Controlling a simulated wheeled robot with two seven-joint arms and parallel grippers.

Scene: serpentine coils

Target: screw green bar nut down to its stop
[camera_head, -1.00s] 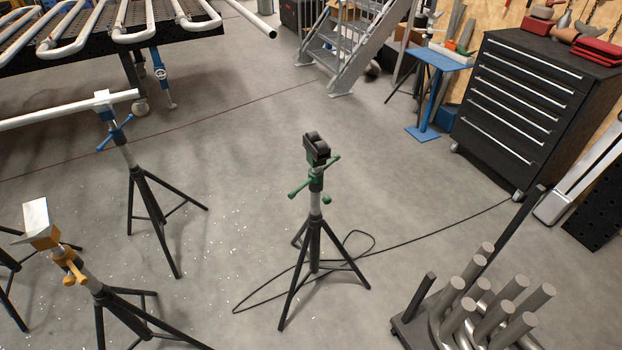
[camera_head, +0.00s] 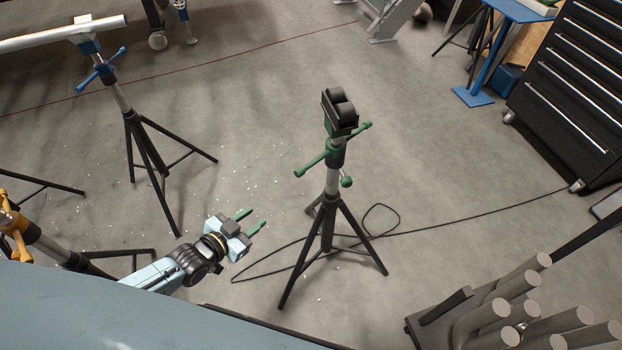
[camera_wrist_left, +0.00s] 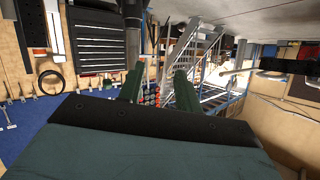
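The green bar nut (camera_head: 327,157) is a green collar with knobbed bars on the upright post of a black tripod stand (camera_head: 328,225). A black roller head (camera_head: 339,110) tops the stand. My left gripper (camera_head: 252,221) is to the left of the stand, lower in the head view, apart from the nut. Its two green fingers are spread with nothing between them. The fingers also show in the left wrist view (camera_wrist_left: 158,88), open and empty. The nut cannot be made out in the left wrist view. My right gripper is not in view.
A blue-collared stand (camera_head: 103,75) holds a white pipe at the upper left. An orange-collared stand (camera_head: 20,225) is at the left edge. A cart of grey pipes (camera_head: 510,305) is at the lower right. A black cable (camera_head: 440,220) loops on the floor around the stand.

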